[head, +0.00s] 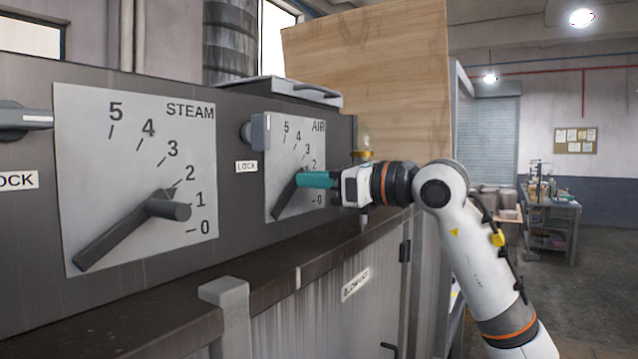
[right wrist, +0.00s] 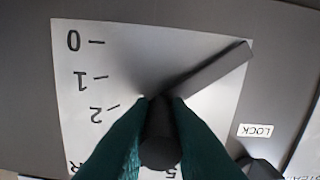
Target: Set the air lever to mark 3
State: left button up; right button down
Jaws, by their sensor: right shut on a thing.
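The air lever (head: 285,200) is a dark bar on the pale AIR plate (head: 275,160), sloping down to the left in the head view. In the right wrist view the plate is upside down and the lever (right wrist: 210,68) runs to the upper right from its round hub. My right gripper (head: 302,180) is shut on the round grip of the lever, with teal fingers (right wrist: 160,112) on either side. Marks 0, 1 and 2 show in the right wrist view; mark 3 is hidden there. The lever's pointing end is hidden by the fingers. My left gripper is out of view.
A grey lock handle (head: 259,132) sits at the AIR plate's upper left, above a LOCK label (head: 247,167). The STEAM plate (head: 90,150) with its own lever (head: 120,237) is to the left. A ledge (head: 230,285) runs below, with a grey post (head: 226,300).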

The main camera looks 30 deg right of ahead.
jog(key=shift+s+a+r+n, duration=0.1)
jog(key=shift+a+r+n, duration=0.15)
jog(key=shift+n, duration=0.35)
jog(key=c, duration=1.4)
grip_release()
jog(key=shift+d, duration=0.1)
jog(key=shift+o, duration=0.2)
jog(key=shift+s, duration=0.1)
jog(key=shift+s+d+b, duration=0.15)
jog(key=shift+s+b, duration=0.05)
jog(key=shift+b, duration=0.1)
jog(key=b+v, duration=0.5)
jog(key=v, duration=0.6)
jog(key=shift+s, duration=0.25)
